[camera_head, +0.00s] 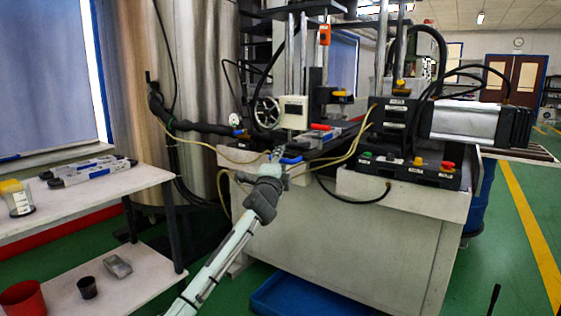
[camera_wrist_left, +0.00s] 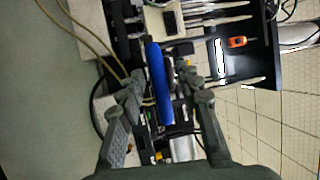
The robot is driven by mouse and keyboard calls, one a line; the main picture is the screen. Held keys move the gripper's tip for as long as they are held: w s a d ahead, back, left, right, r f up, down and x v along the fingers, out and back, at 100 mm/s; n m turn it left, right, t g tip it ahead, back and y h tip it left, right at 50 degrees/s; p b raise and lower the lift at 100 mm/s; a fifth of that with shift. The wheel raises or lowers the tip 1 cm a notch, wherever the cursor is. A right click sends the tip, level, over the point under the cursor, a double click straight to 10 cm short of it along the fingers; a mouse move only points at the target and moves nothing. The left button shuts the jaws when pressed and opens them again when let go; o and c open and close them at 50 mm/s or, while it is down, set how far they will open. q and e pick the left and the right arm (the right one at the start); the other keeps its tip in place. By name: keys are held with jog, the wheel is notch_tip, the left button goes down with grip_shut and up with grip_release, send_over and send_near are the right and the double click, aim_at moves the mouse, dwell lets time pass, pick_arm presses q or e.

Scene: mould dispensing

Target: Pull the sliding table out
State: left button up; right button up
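A machine stands on a pale cabinet, with a dark sliding table (camera_head: 338,143) low between its metal posts. A blue handle (camera_head: 291,160) sits at the front edge by the table. My left gripper (camera_head: 277,156) reaches up to the front of the machine, just beside this handle. In the left wrist view the blue handle (camera_wrist_left: 158,82) lies between the two spread fingers of the left gripper (camera_wrist_left: 161,80), with gaps on both sides. The gripper is open and holds nothing. A red-ended handle (camera_head: 320,127) is farther back. My right gripper is out of view.
Yellow hoses (camera_head: 338,157) loop close to the gripper. A control box (camera_head: 434,171) with buttons is at the right. A white shelf (camera_head: 85,202) stands at the left, and a blue bin (camera_head: 290,298) lies on the floor. Green floor is free at the right.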

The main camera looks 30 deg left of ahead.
pick_arm(q)
jog(key=v, duration=1.2)
jog(key=s+d+f+n+g+h, duration=0.1)
jog(key=s+f+n+g, duration=0.2)
jog(key=f, duration=0.8)
jog(key=s+d+f+n+g, duration=0.1)
jog(key=s+f+g, duration=0.2)
jog(key=s+f, duration=0.5)
jog(key=s+d+f+n+g+h, duration=0.1)
jog(key=s+d+f+n+g, duration=0.15)
jog(key=f, duration=1.05)
jog(key=s+d+f+n+g+h, duration=0.1)
jog(key=s+d+f+n+g, duration=0.1)
jog(key=s+f, duration=0.7)
jog(key=s+d+f+n+g+h, duration=0.2)
jog(key=s+d+f+g, duration=0.3)
jog(key=s+f, duration=0.5)
jog(key=s+n, duration=0.1)
jog(key=s, duration=0.4)
jog(key=shift+s+d+f, duration=0.15)
jog(key=shift+s, duration=0.15)
jog(key=shift+n+g, duration=0.25)
